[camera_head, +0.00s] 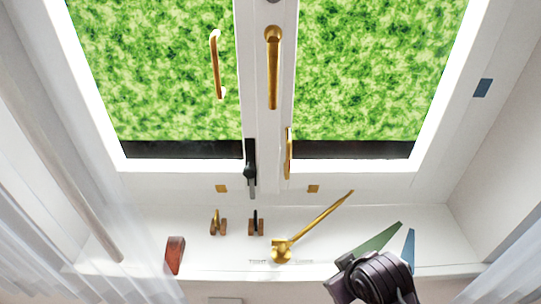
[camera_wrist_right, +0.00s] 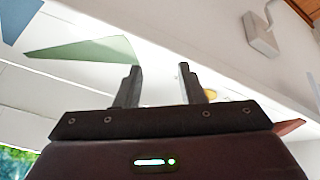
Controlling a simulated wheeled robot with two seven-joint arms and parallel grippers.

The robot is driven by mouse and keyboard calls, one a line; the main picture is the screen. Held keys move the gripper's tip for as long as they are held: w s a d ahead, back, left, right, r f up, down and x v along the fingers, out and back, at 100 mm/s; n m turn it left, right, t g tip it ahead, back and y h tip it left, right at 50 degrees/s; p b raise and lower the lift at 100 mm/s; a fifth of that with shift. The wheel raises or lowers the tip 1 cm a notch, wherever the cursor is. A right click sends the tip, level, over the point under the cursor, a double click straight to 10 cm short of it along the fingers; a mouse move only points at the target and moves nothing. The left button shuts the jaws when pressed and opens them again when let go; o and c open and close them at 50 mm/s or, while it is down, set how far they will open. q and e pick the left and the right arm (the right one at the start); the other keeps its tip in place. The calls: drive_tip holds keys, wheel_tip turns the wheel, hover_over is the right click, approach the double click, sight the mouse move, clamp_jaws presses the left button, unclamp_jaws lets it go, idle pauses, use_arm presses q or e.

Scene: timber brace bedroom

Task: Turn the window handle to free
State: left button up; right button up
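In the head view a brass lever handle (camera_head: 273,68) hangs straight down on the white middle post of the window. A second brass handle (camera_head: 216,65) shows in front of the left pane. A black handle (camera_head: 250,170) and a narrow brass piece (camera_head: 289,153) sit lower by the post. I cannot tell which of these the task means. My right arm's dark end (camera_head: 375,278) is low at the right, over the sill and well apart from the handles. In the right wrist view my right gripper (camera_wrist_right: 161,84) has its fingers apart with nothing between them. My left gripper is not in view.
A long brass bar (camera_head: 320,218) rises slantwise from its base on the sill (camera_head: 230,265). A green wedge (camera_head: 376,238) and a blue wedge (camera_head: 408,248) are close to my right arm. A red-brown wedge (camera_head: 175,254) lies left. Sheer curtains hang at both sides.

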drive_tip(key=w+a+r+n+t, duration=0.2)
drive_tip(key=w+a+r+n, duration=0.2)
drive_tip(key=w+r+n, duration=0.3)
drive_tip(key=n+t+y, duration=0.3)
drive_tip(key=n+t, duration=0.7)
drive_tip(key=n, duration=1.5)
approach(274, 87)
drive_tip(key=d+x, duration=0.1)
drive_tip(key=x, duration=0.2)
drive_tip(key=b+x, duration=0.1)
drive_tip(key=x, duration=0.1)
drive_tip(key=b+x, duration=0.1)
drive_tip(key=x, duration=0.1)
drive_tip(key=a+b+x, duration=0.1)
drive_tip(key=x, duration=0.1)
drive_tip(key=shift+f, duration=0.15)
drive_tip(key=shift+b+x, duration=0.45)
drive_tip(key=shift+x, duration=0.55)
clamp_jaws()
